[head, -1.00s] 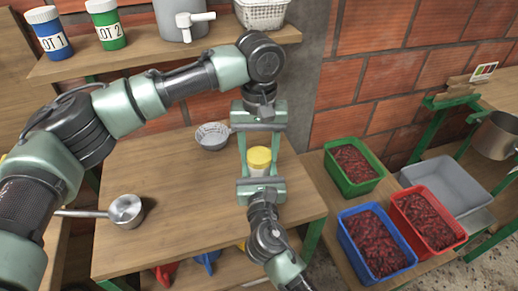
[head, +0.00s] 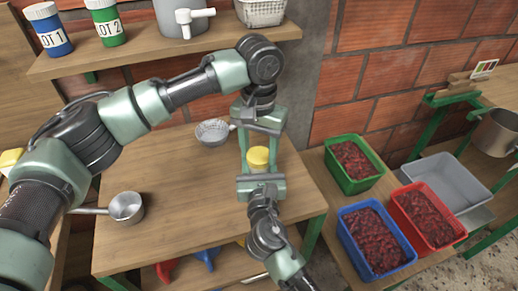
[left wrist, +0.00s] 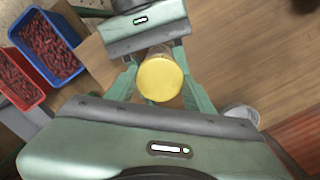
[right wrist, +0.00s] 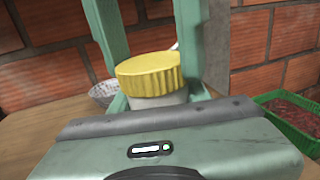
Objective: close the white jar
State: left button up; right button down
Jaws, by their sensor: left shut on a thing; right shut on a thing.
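The white jar (right wrist: 158,99) stands upright with its ribbed yellow lid (right wrist: 150,75) on top, looking level. Whether the lid is fully seated I cannot tell. In the head view the lid (head: 258,155) shows between my two grippers, above the right side of the wooden table. My left gripper (head: 257,147) reaches in from the back and is shut on the lid. The left wrist view shows the lid (left wrist: 160,78) from above. My right gripper (head: 260,166) comes from the front and is shut on the white jar, hiding most of its body.
A metal strainer (head: 213,132) and a small saucepan (head: 126,207) sit on the table (head: 175,225). Green (head: 347,181), blue (head: 352,255) and red (head: 405,215) crates of red fruit stand at right. LOT jars (head: 49,30) stand on the shelf above.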

pick_arm(q)
jog(key=m, duration=1.9)
jog(key=shift+w+m, duration=0.1)
jog(key=shift+m, duration=0.3)
jog(key=m, duration=0.8)
jog(key=shift+m, duration=0.3)
jog(key=m, duration=0.8)
jog(key=shift+m, duration=0.3)
jog(key=m, duration=0.4)
